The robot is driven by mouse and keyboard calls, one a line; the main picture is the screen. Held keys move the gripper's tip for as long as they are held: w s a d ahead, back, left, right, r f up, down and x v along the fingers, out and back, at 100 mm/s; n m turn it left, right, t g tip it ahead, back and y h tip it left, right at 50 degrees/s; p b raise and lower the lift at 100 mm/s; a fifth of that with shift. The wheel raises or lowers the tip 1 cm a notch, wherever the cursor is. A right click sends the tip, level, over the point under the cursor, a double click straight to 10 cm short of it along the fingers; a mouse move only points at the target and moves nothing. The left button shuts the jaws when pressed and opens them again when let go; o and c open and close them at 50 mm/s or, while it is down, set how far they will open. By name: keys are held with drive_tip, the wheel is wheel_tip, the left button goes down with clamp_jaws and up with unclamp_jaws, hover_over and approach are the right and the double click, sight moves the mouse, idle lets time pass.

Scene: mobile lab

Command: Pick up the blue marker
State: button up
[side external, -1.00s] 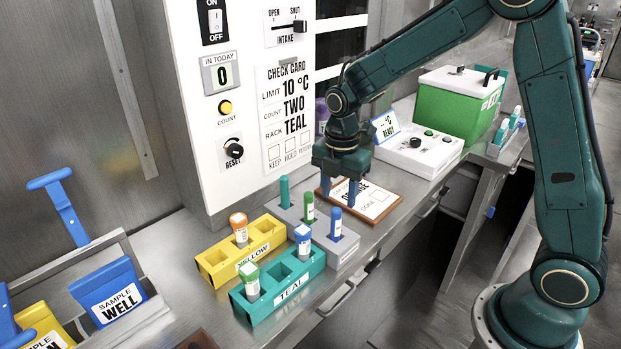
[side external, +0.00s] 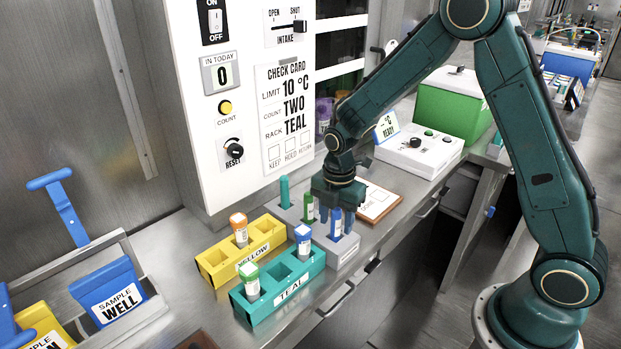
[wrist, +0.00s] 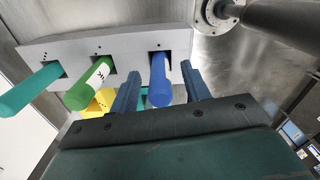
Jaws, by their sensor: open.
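The blue marker (side external: 336,222) stands upright in the right slot of a grey holder (side external: 345,248). A green marker (side external: 308,207) and a teal marker (side external: 285,192) stand in the same holder. My gripper (side external: 337,220) is open and low over the holder, at the blue marker. In the wrist view the blue marker (wrist: 160,82) shows between the two fingers (wrist: 160,90) of my gripper, with a gap on each side. The green marker (wrist: 85,87) and teal marker (wrist: 35,88) are to the left of the fingers.
A yellow rack (side external: 222,274) and a teal rack (side external: 262,309) with capped vials stand in front of the holder. A clipboard (side external: 385,205) lies behind it. A white control box (side external: 425,158) and a green box (side external: 450,110) are farther back. The white panel (side external: 240,150) rises at the left.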

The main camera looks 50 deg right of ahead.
drive_tip(key=shift+f, duration=1.05)
clamp_jaws()
